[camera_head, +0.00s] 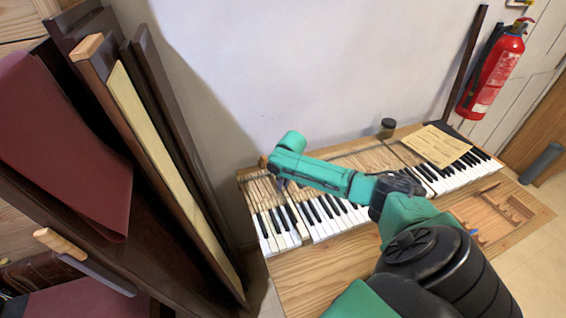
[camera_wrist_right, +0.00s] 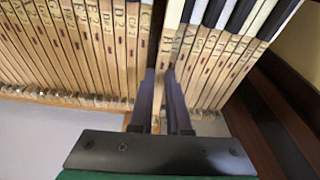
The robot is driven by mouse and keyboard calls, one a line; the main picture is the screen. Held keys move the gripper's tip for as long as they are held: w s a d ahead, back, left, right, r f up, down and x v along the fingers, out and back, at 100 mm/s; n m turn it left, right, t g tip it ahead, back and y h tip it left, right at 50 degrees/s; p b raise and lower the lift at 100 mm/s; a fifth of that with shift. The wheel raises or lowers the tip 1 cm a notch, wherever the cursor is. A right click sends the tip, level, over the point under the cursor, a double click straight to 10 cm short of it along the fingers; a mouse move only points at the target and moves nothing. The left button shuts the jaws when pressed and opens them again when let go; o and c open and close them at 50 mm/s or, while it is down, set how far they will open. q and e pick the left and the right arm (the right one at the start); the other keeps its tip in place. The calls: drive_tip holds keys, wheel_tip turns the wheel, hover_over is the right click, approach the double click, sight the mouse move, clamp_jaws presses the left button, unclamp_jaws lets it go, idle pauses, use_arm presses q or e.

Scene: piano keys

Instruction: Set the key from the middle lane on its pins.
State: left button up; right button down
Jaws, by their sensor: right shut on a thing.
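My right gripper (camera_head: 282,183) is over the back part of the keyboard (camera_head: 335,217), near its left end. In the wrist view the right gripper (camera_wrist_right: 163,112) is shut on a wooden piano key (camera_wrist_right: 157,108), with one dark finger on each side of its bare wood shank. The held key lies in line with the lettered keys beside it, between the key group on the left and the one on the right. Whether it sits down on its pins cannot be told; the pins under it are hidden. My left gripper is not in view.
A wooden rack with lanes (camera_head: 490,212) lies on the bench (camera_head: 318,278) at the right. A yellowed sheet (camera_head: 432,146) covers some right-hand keys. A dark jar (camera_head: 387,127) stands behind the keyboard. Tall dark panels (camera_head: 165,110) stand at the left. A fire extinguisher (camera_head: 493,75) hangs at the back right.

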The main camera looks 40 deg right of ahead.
drive_tip(key=shift+f, duration=0.55)
drive_tip(key=c, duration=1.2)
unclamp_jaws()
drive_tip(key=shift+w+p+v, duration=0.25)
drive_tip(key=shift+p+v, duration=0.85)
drive_tip(key=shift+p, duration=0.05)
drive_tip(key=o, duration=0.5)
drive_tip(key=shift+o, duration=0.2)
